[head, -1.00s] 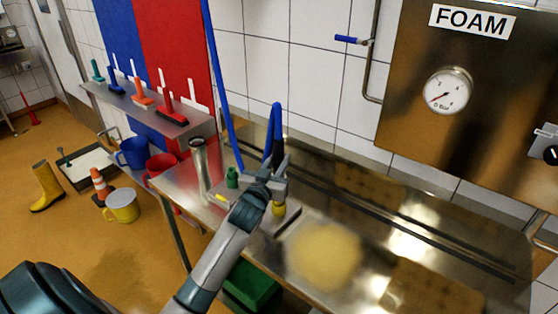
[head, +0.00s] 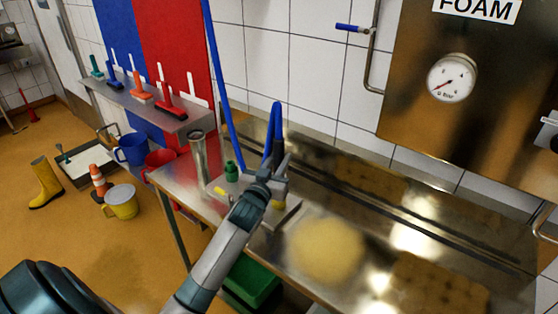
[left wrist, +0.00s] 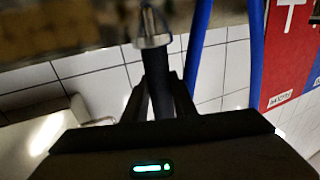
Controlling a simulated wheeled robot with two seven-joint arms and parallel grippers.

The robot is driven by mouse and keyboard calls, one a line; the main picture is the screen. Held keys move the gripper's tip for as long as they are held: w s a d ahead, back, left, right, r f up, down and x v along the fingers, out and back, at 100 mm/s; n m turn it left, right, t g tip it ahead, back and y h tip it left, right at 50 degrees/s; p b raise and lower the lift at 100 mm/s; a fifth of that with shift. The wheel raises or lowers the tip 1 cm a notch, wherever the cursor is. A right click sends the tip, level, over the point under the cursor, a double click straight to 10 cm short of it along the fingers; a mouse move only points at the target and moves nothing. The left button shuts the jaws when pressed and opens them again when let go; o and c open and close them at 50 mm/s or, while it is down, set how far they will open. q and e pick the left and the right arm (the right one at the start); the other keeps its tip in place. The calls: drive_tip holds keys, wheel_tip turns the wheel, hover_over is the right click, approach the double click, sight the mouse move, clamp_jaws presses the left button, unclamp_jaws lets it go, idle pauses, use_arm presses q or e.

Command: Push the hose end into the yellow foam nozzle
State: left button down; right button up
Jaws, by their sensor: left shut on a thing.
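My left gripper (head: 276,174) is shut on the hose end, whose dark sleeve (left wrist: 155,75) stands between the fingers in the left wrist view. Its bare metal tip (left wrist: 152,28) sticks out beyond the fingers. The blue hose (head: 277,110) loops up from the gripper. My right gripper is not in view.
A green nozzle (head: 231,171) and a small yellow piece (head: 220,191) are left of the gripper, near a steel cylinder (head: 199,155).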

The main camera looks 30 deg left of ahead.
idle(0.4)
use_arm(q)
drive_tip(key=shift+r, duration=0.1)
idle(0.4)
drive_tip(key=shift+p, duration=0.35)
idle(0.5)
drive_tip(key=shift+p, duration=0.3)
drive_tip(key=shift+f, duration=0.4)
idle(0.4)
drive_tip(key=shift+f+b, duration=0.85)
drive_tip(key=shift+f, duration=0.2)
drive_tip(key=shift+f+b, duration=0.5)
drive_tip(key=shift+f, duration=0.25)
drive_tip(key=shift+r, duration=0.2)
